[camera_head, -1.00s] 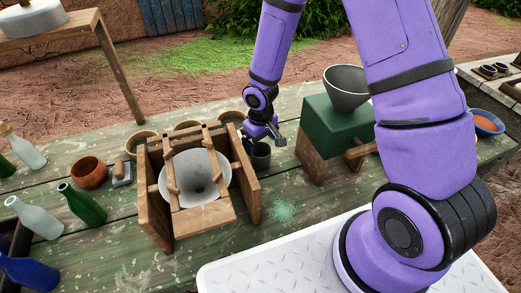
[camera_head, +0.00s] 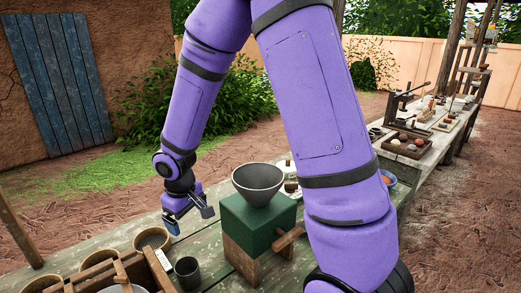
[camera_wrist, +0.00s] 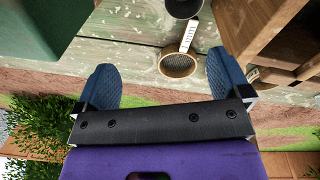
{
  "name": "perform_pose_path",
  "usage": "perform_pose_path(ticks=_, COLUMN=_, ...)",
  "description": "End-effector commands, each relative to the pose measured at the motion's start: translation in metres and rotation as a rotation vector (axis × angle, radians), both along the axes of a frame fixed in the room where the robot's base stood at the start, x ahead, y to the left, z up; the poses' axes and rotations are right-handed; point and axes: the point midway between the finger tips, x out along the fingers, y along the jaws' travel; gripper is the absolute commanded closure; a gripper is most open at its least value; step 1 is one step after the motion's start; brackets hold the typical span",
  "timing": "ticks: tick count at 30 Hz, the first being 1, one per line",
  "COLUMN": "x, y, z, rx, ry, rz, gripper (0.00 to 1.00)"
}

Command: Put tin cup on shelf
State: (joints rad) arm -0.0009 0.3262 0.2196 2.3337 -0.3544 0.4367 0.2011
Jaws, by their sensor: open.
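A small dark grey cup (camera_head: 187,272), which looks like the tin cup, stands upright on the weathered green table beside a wooden frame. It also shows cut off at the top edge of the wrist view (camera_wrist: 183,7). My gripper (camera_head: 190,222) is above and beyond the cup, apart from it.
A green block (camera_head: 245,225) carrying a grey bowl (camera_head: 258,180) stands right of the cup. A wicker-rimmed bowl (camera_head: 152,240) is close on the left, by the wooden frame (camera_head: 120,275). A long bench (camera_head: 440,130) with trays runs back at the right.

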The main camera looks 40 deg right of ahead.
Motion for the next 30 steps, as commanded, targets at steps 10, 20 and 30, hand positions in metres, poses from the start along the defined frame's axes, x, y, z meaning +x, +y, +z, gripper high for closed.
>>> perform_pose_path(ticks=10, x=-0.042, y=-0.035, z=0.116, rx=-0.028, ry=-0.131, rz=-0.112, gripper=0.05)
perform_pose_path(ticks=20, x=-0.109, y=-0.056, z=0.197, rx=0.008, ry=-0.239, rz=-0.212, gripper=0.05)
perform_pose_path(ticks=30, x=-0.19, y=-0.067, z=0.247, rx=0.098, ry=-0.34, rz=-0.284, gripper=0.05)
